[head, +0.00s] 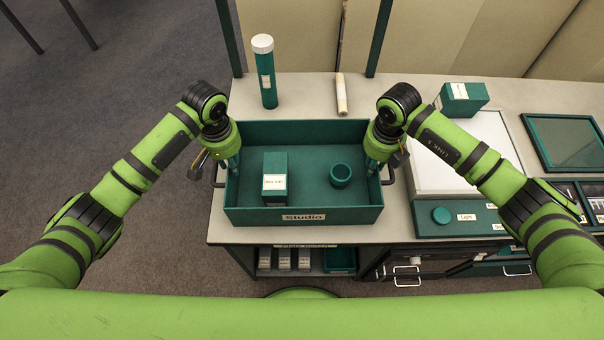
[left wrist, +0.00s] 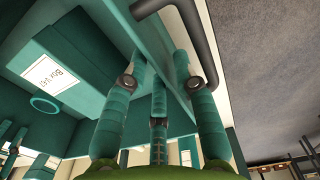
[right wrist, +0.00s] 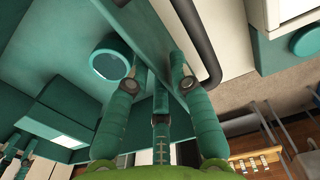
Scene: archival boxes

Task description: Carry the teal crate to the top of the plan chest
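The teal crate (head: 305,215), labelled "Studio", stands upright on the pale worktop, with a dark handle at each end. Inside it are a teal box (head: 275,165) with a white label and a small round teal pot (head: 341,175). My left gripper (head: 232,168) straddles the left wall, one finger inside and one outside. My right gripper (head: 374,168) straddles the right wall likewise. In both wrist views the wall fills the gap between the fingertips, so both look shut on it. I cannot tell for certain which furniture is the plan chest.
To the right are a pale panel (head: 475,145), a teal box (head: 461,99) and a teal-framed tray (head: 565,142). Drawers with silver handles (head: 407,282) are below. Open floor (head: 110,110) lies left.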

